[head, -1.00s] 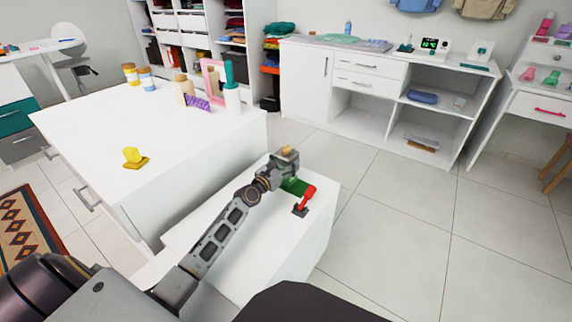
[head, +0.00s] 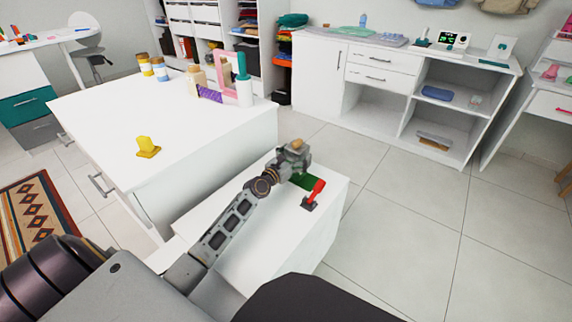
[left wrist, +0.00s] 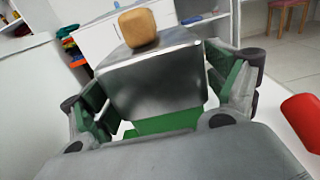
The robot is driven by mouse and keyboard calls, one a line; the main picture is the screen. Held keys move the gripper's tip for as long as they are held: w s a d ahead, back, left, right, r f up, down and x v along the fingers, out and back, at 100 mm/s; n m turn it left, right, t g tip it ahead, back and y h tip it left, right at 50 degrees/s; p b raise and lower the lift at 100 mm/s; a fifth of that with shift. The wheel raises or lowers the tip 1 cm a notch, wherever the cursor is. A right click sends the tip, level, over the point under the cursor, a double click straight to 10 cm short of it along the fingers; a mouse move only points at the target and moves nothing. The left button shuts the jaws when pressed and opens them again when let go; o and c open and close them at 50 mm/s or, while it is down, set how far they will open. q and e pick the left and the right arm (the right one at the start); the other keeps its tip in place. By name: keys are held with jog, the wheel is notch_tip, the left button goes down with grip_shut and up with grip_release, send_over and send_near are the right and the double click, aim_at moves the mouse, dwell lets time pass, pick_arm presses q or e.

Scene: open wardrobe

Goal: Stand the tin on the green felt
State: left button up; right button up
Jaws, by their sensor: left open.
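The tin (left wrist: 155,85) is a shiny grey metal box with a tan wooden knob. In the head view its knob (head: 297,143) shows just beyond my left gripper (head: 294,163). The green felt (head: 306,181) lies on the low white cabinet, partly hidden by the gripper. In the left wrist view the felt (left wrist: 168,121) shows directly below the tin's near face. The tin looks upright and appears to stand on the felt, though its base is partly hidden. My left gripper (left wrist: 160,92) is open, with its fingers on either side of the tin. My right gripper is not in view.
A red-handled lever on a dark base (head: 313,194) stands right of the felt, close to my gripper. A white table (head: 190,125) on the left carries a yellow object (head: 147,147), bottles and jars. Open floor lies to the right.

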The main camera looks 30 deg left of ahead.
pick_arm(q)
jog(key=shift+s+a+p, duration=0.15)
jog(key=shift+s, duration=0.7)
jog(key=shift+s+a+p, duration=0.1)
jog(key=shift+s+p, duration=0.05)
jog(key=shift+s, duration=0.7)
jog(key=shift+s+a, duration=0.15)
jog(key=shift+s, duration=0.7)
jog(key=shift+s+a, duration=0.1)
jog(key=shift+s, duration=0.7)
send_near(291, 159)
jog(key=shift+w+d+f, duration=0.1)
jog(key=shift+w, duration=0.55)
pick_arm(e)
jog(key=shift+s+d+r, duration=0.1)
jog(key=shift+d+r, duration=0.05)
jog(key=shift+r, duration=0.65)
pick_arm(q)
jog(key=shift+s+d, duration=0.1)
